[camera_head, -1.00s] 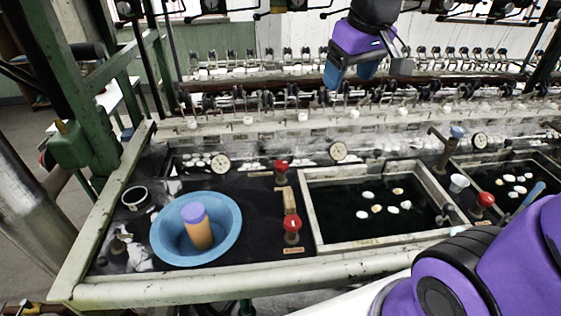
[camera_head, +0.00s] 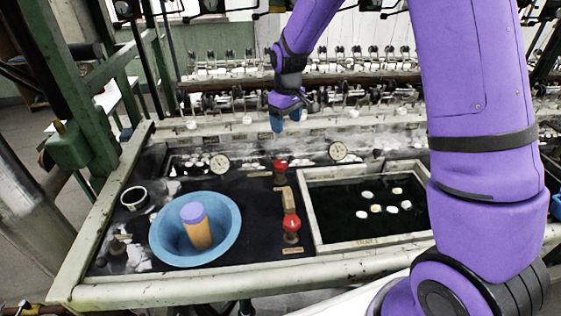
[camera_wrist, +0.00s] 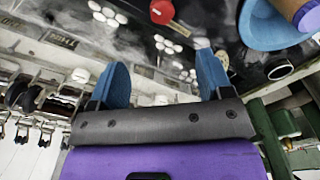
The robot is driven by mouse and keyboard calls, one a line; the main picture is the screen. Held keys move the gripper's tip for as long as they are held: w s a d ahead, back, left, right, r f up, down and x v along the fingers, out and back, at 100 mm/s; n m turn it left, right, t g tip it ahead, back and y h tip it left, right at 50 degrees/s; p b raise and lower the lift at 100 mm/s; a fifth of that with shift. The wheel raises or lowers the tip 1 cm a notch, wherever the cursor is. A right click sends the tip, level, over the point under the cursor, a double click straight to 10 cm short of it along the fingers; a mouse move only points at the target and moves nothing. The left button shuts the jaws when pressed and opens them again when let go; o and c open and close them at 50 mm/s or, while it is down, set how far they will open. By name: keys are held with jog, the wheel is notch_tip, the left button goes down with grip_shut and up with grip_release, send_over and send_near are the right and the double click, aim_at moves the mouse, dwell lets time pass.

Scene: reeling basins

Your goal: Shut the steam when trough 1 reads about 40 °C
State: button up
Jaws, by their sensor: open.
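My gripper (camera_head: 288,120) is open and empty, with blue fingertips, above the bench's back edge. It also shows in the wrist view (camera_wrist: 163,84). A red-topped valve knob (camera_head: 281,166) stands just below it in the head view and shows at the top of the wrist view (camera_wrist: 161,11). A second red knob (camera_head: 291,223) stands nearer the front. Two round dial gauges, left (camera_head: 219,163) and right (camera_head: 338,151), stand along the back; their readings are too small to tell. A dark water trough (camera_head: 335,212) holds several white cocoons. The labels are not legible, so I cannot tell which trough is 1.
A blue basin (camera_head: 226,243) holding an orange cylinder with a purple top (camera_head: 196,228) stands at left. A small cup (camera_head: 134,197) is beside it. Reeling machinery runs behind the bench. My arm covers the right side of the head view.

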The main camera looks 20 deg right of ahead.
send_over(281, 163)
notch_tip(281, 163, down, 6)
jog(key=shift+n+g, duration=0.3)
jog(key=shift+n, duration=0.1)
notch_tip(281, 163, down, 10)
jog(key=shift+w+f, duration=0.15)
jog(key=shift+f, duration=0.1)
jog(key=c, duration=0.9)
